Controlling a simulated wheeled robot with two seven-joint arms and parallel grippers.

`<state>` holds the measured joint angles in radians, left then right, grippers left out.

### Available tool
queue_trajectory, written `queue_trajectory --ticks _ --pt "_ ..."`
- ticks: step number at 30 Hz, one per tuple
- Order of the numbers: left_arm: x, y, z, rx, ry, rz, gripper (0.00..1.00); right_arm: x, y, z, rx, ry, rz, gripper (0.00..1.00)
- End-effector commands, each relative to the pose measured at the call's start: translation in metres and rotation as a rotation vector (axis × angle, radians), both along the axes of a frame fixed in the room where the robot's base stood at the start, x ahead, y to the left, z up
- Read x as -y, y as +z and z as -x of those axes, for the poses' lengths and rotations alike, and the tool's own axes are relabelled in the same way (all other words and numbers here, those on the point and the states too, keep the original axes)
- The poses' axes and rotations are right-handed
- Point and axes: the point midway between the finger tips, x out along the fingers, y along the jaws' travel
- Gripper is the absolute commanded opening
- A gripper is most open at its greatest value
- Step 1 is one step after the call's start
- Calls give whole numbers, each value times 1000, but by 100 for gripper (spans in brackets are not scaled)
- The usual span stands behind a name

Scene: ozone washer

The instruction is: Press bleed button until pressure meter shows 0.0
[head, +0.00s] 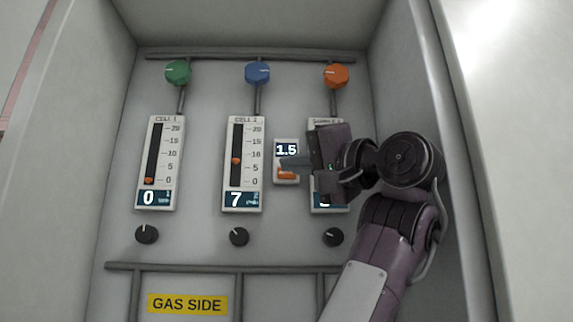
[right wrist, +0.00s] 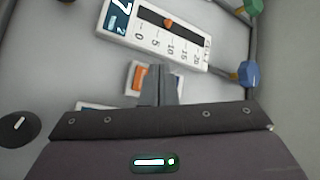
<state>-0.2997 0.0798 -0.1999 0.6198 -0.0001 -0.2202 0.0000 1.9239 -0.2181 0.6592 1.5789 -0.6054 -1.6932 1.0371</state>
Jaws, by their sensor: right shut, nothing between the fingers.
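The pressure meter (head: 286,149) is a small white unit on the panel between the second and third flow gauges, and it reads 1.5. Its orange bleed button (head: 287,175) is just below the display; it also shows in the right wrist view (right wrist: 139,78). My right gripper (head: 284,164) is shut and empty. Its fingertips are in front of the meter, beside the button's upper edge in the picture. I cannot tell whether they touch it. In the right wrist view the closed fingers (right wrist: 158,84) cover part of the meter. My left gripper is not in view.
The first gauge (head: 158,163) reads 0 and the second (head: 243,164) reads 7. The third gauge (head: 318,208) is mostly hidden by my right gripper. Green (head: 178,73), blue (head: 257,73) and orange (head: 336,76) knobs sit above, black knobs below. Cabinet walls enclose both sides.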

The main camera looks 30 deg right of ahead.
Motion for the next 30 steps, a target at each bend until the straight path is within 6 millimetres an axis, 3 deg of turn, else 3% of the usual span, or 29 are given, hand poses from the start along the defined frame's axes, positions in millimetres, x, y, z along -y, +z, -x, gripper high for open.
queue_trajectory --ticks 9,30 --pt "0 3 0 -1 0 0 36 10 -1 -16 -1 -1 1 0" --pt "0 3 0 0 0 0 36 10 -1 -16 0 0 1 0"
